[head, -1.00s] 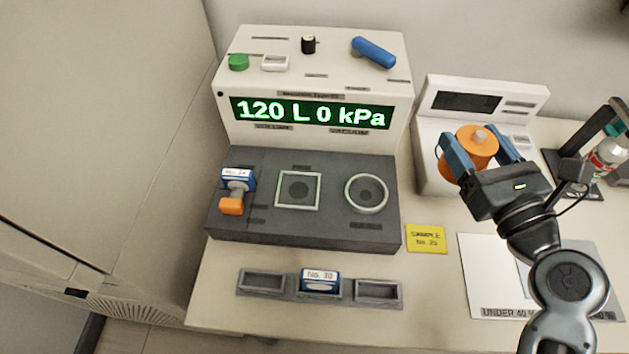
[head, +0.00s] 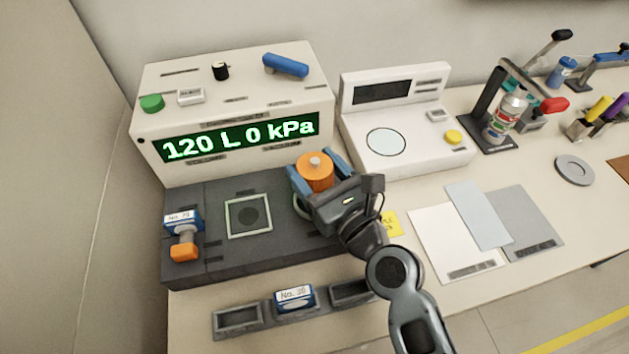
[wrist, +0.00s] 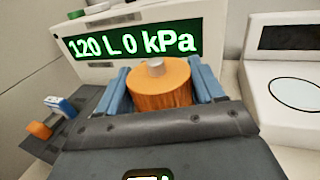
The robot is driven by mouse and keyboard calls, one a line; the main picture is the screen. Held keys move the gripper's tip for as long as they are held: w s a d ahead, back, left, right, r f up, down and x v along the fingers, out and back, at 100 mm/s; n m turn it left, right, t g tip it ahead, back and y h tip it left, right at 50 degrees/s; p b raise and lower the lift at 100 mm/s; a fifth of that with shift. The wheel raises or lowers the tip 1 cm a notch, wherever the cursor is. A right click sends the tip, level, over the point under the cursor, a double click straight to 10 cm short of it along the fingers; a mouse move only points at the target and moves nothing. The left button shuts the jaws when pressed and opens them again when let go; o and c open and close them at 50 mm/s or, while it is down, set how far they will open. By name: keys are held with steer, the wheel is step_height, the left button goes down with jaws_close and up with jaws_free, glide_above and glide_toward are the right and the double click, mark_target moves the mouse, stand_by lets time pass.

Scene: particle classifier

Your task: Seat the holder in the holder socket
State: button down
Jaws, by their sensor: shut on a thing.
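The holder looks to be the orange cylinder (head: 315,173) with a small grey knob on top. My gripper (head: 318,168) is shut on it, one blue finger at each side, and it stays upright. In the wrist view the orange holder (wrist: 164,88) sits between the blue fingers. It is over the right part of the dark deck, above the round ring socket (head: 299,206). Only the left edge of that ring shows; my gripper and the holder hide the rest. I cannot tell whether the holder touches the ring. The square-framed socket (head: 248,217) to its left is empty.
A blue-labelled piece with an orange end (head: 184,235) stands at the deck's left. The lit display (head: 240,137) rises behind. In front lies a tray rack (head: 238,319) with a No. 30 block (head: 294,297). A white scale (head: 405,150) stands to the right.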

steer(key=shift+f+b, duration=1.25)
steer(key=shift+f, duration=0.65)
steer(key=shift+f, duration=0.1)
steer(key=shift+c, duration=0.7)
jaws_free()
steer(key=shift+f, duration=0.1)
steer(key=shift+r, duration=0.2)
steer(key=b+v, duration=0.2)
steer(key=v, duration=1)
steer(key=shift+f, duration=0.1)
